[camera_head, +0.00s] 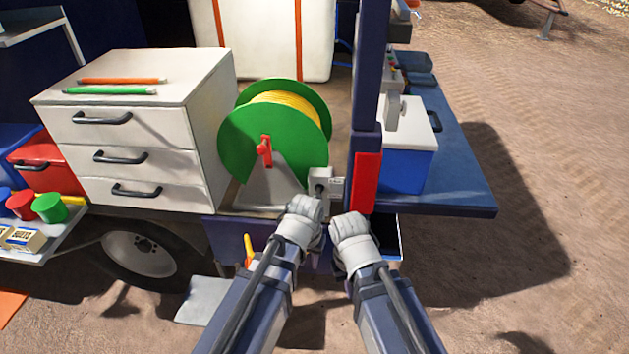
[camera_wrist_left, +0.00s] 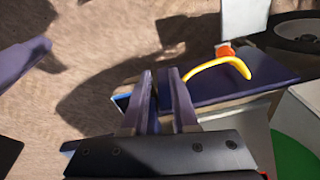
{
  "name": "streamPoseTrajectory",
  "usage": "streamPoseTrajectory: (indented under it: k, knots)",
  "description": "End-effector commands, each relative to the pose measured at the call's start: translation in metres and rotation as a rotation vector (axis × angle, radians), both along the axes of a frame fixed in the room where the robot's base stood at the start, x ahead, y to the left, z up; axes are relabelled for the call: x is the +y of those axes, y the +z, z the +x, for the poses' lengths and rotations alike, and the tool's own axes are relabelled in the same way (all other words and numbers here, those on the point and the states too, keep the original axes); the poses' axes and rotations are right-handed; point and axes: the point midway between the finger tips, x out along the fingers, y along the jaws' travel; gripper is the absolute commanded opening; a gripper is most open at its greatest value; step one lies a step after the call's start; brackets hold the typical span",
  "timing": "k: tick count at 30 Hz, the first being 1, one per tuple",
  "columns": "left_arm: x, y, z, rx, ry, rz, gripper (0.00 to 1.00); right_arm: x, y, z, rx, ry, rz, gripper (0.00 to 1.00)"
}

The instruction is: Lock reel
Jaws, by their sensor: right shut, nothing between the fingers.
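The green reel (camera_head: 235,145) with yellow line wound on it (camera_head: 293,112) stands on the vehicle bed, with a red handle (camera_head: 265,151) on its near face. A grey bracket (camera_head: 319,178) with a dark knob sits at the reel's lower right. My left gripper (camera_head: 306,207) is just below this bracket; I cannot tell whether it touches the knob. In the left wrist view, its fingers (camera_wrist_left: 161,80) stand slightly apart, with nothing seen between them. The reel's green edge (camera_wrist_left: 296,155) shows at lower right there. My right gripper (camera_head: 348,224) is shut and empty, beside the left one.
A white drawer cabinet (camera_head: 138,128) stands left of the reel. A blue post (camera_head: 368,90) with a red block (camera_head: 364,182) rises on its right. A yellow hook (camera_wrist_left: 217,66) also shows in the head view (camera_head: 249,250). Open ground lies to the right.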

Motion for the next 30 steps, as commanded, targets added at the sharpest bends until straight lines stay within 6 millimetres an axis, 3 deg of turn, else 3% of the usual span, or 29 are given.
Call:
streamPoseTrajectory:
  k: [1,3,7,13,20,30]
  knots:
    - [-0.001,0.031,0.026,-0.040,0.027,-0.026,0.20,0.000,0.029,0.000,0.000,-0.001,0.000,0.00]
    - [0.000,0.052,0.055,-0.100,0.065,-0.066,0.13,0.000,0.047,0.000,0.001,-0.002,0.001,0.00]
    - [0.003,0.090,0.104,-0.205,0.132,-0.135,0.00,0.000,0.077,0.000,0.001,-0.003,0.001,0.00]
    - [0.014,0.135,0.161,-0.331,0.216,-0.215,0.00,0.000,0.110,0.000,0.002,-0.005,0.001,0.00]
    - [0.022,0.158,0.189,-0.399,0.261,-0.257,0.00,0.000,0.124,-0.001,0.002,-0.006,0.001,0.00]
    - [0.023,0.159,0.192,-0.409,0.267,-0.262,0.00,0.000,0.123,-0.001,0.002,-0.006,0.001,0.00]
